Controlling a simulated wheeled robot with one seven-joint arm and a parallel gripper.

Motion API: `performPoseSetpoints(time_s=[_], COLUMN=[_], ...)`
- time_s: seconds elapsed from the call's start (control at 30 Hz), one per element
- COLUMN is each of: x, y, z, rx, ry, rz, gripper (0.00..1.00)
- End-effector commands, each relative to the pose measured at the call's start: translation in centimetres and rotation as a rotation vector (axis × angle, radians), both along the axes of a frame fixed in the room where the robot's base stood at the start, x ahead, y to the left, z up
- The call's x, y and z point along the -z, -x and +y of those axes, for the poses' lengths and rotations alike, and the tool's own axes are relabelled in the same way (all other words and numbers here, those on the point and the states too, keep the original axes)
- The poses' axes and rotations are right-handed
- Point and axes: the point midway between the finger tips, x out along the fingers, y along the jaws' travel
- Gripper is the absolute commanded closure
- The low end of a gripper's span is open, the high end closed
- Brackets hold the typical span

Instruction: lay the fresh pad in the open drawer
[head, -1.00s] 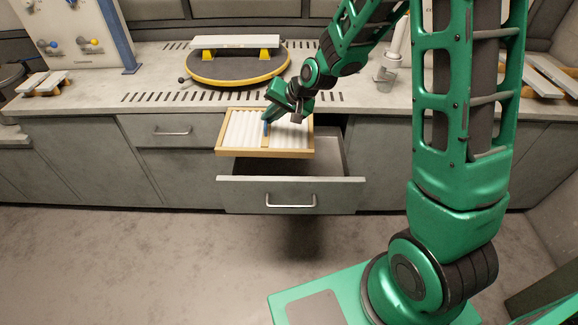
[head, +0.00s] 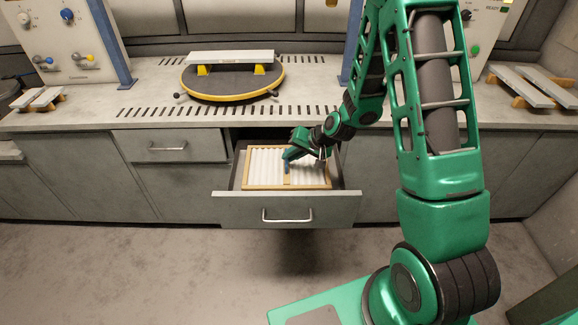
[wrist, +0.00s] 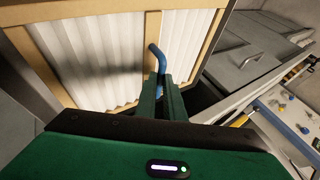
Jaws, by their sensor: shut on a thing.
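The fresh pad (head: 264,164) is a white pleated panel in a light wooden frame with a blue handle on its middle bar. It lies about level inside the open drawer (head: 335,207), within its walls. I cannot tell whether it touches the drawer floor. My gripper (head: 289,160) is over the middle of the pad and shut on the blue handle. In the wrist view the fingers (wrist: 166,100) close on the blue handle (wrist: 156,58), and the pad (wrist: 95,50) fills the upper left. The drawer floor is mostly hidden by the pad.
A shut drawer (head: 170,147) is to the left. On the worktop (head: 130,85) above stands a round yellow-edged turntable (head: 225,92) with a board on it. Boards on wooden supports lie at left (head: 38,98) and right (head: 530,86). The floor in front is clear.

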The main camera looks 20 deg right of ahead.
Motion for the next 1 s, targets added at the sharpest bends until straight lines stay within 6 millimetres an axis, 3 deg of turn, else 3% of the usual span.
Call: performPoseSetpoints(time_s=[0.33,0.73,0.8,0.83,1.0], x=[3.8,4.2,4.2,4.2,4.2], y=[0.0,0.0,0.0,0.0,0.0], z=[0.1,0.0,0.0,0.0,0.0], rx=[0.000,0.000,0.000,0.000,0.000], ry=[-0.001,-0.001,0.000,0.000,0.000], rz=[0.001,0.000,0.000,0.000,0.000], gripper=[1.00,1.00,0.77,0.73,0.73])
